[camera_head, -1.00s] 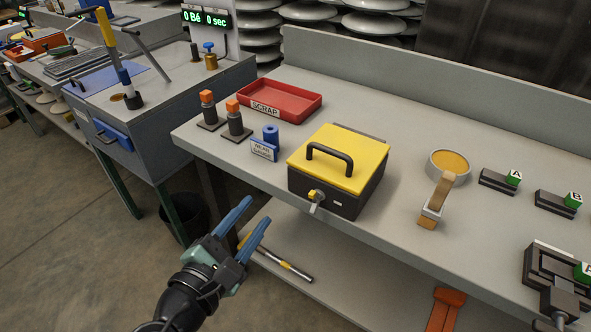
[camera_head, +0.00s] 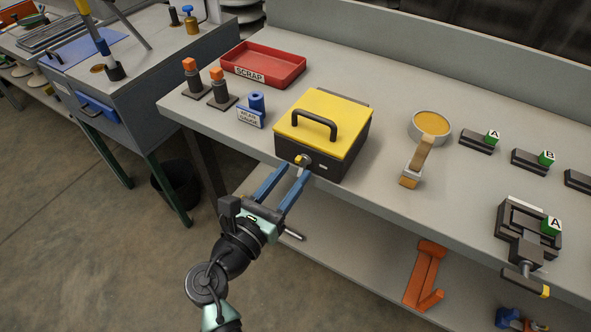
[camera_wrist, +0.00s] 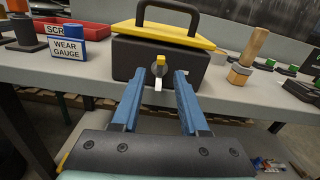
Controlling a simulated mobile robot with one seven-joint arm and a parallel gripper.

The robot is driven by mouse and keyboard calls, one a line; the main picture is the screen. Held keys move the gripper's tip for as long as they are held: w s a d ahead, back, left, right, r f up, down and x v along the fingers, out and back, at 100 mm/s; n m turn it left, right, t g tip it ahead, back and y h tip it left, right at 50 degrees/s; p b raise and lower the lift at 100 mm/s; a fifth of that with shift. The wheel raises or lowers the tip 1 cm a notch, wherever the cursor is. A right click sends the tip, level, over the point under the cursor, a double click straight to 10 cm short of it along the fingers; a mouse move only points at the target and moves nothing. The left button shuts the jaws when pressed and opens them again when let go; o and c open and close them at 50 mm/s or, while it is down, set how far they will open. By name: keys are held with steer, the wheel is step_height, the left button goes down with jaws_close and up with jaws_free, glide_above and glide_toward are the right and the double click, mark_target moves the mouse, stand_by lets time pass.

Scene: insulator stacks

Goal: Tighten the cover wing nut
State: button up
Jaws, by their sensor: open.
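A black box with a yellow cover (camera_head: 323,122) and a black handle sits near the front edge of the bench. The cover wing nut (camera_head: 302,160) is on the box's front face, with a yellow part and a pale metal part. It also shows in the wrist view (camera_wrist: 159,70), between and beyond the fingertips. My gripper (camera_head: 287,168) has two blue fingers, open and empty, pointing at the front of the box. In the wrist view my gripper (camera_wrist: 158,80) is roughly centred on the wing nut, a little short of it. No contact shows.
A wear gauge (camera_head: 252,112), a red scrap tray (camera_head: 264,65) and two orange-topped posts stand left of the box. An orange bracket (camera_head: 425,275) lies on the lower shelf.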

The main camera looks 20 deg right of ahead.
mark_target(301, 165)
steer(key=shift+x, duration=1.15)
jaws_close()
